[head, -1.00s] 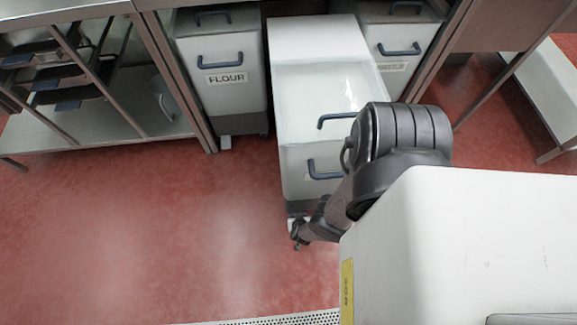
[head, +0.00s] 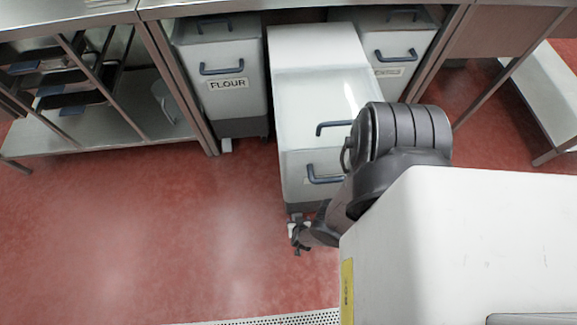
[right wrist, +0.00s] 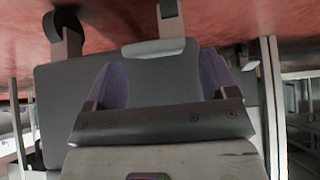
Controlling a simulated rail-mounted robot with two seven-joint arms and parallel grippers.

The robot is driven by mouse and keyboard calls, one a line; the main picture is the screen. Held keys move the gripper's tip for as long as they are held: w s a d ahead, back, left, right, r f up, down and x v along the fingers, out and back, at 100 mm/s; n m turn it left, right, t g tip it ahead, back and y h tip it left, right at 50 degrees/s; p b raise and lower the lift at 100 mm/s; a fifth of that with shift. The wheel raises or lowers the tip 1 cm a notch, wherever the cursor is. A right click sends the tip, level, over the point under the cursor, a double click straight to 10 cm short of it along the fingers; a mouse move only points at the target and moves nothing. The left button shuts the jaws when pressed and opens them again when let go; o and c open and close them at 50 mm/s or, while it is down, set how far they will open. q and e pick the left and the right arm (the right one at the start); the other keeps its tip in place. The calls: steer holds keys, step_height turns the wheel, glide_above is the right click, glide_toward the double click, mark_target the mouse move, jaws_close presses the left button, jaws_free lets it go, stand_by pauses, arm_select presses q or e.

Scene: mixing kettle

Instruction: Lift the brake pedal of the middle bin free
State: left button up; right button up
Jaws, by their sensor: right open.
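The middle bin (head: 318,100) is white with dark blue handles and stands farther out from under the counter than its neighbours. Its brake pedal (right wrist: 153,47) is a small pale plate low at the bin's dark base, near the floor, in the right wrist view, which looks upside down. In the head view, a white bit of the pedal seems to show beside my right gripper (head: 301,242), mostly hidden. My right gripper (right wrist: 158,62) is open, its two purple-grey fingers either side of the pedal's line. Whether they touch it I cannot tell. My left gripper is out of view.
The flour bin (head: 222,105) stands left of the middle bin, and another bin (head: 393,70) stands right, both under the steel counter. A dark caster (right wrist: 66,28) shows near the pedal. The red floor (head: 150,235) to the left is clear.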

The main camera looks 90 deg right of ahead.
steer(key=p+v, duration=0.7)
steer(key=v, duration=0.3)
steer(key=shift+r, duration=0.15)
stand_by(0.4)
